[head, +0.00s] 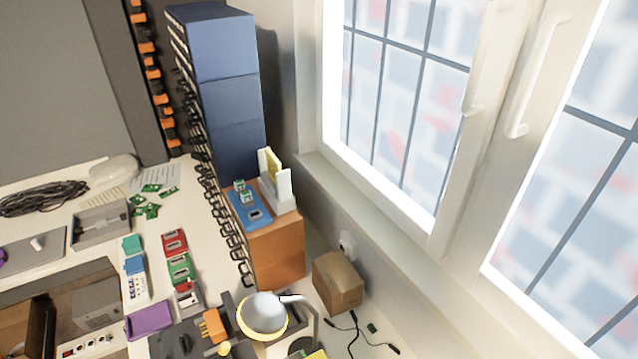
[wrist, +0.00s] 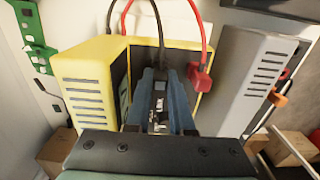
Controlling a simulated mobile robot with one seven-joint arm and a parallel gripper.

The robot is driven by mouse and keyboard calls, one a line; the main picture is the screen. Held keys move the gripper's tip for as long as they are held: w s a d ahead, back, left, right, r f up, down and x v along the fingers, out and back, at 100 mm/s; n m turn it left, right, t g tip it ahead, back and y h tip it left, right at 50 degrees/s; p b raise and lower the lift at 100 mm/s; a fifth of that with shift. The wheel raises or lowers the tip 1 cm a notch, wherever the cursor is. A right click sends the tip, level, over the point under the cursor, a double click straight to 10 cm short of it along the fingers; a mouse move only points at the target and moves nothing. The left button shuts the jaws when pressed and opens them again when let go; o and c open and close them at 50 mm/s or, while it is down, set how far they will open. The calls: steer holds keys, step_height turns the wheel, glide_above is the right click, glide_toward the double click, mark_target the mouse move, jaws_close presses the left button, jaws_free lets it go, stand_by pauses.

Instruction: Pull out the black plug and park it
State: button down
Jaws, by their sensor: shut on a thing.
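In the wrist view, my gripper (wrist: 161,84) has its two blue fingers closed in front of a yellow box (wrist: 88,78) with vent slots and a dark face. The black plug is mostly hidden between the fingers. A black cable (wrist: 158,32) arcs over and runs down to it. I cannot tell whether the plug still sits in a socket. Just right of the fingers, a red plug (wrist: 201,78) with a red cable is at the box's right side. My gripper cannot be made out in the head view.
In the wrist view, a grey vented unit (wrist: 258,75) stands close on the right, and a green bracket (wrist: 34,35) is at upper left. Cartons (wrist: 292,148) lie low on the right. The head view shows a cluttered bench, a blue drawer tower (head: 225,90) and a window.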

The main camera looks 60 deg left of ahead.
steer(key=shift+f, duration=0.35)
stand_by(0.3)
steer(key=c, duration=0.7)
jaws_free()
step_height(320, 180, up, 13)
steer(key=b, duration=0.1)
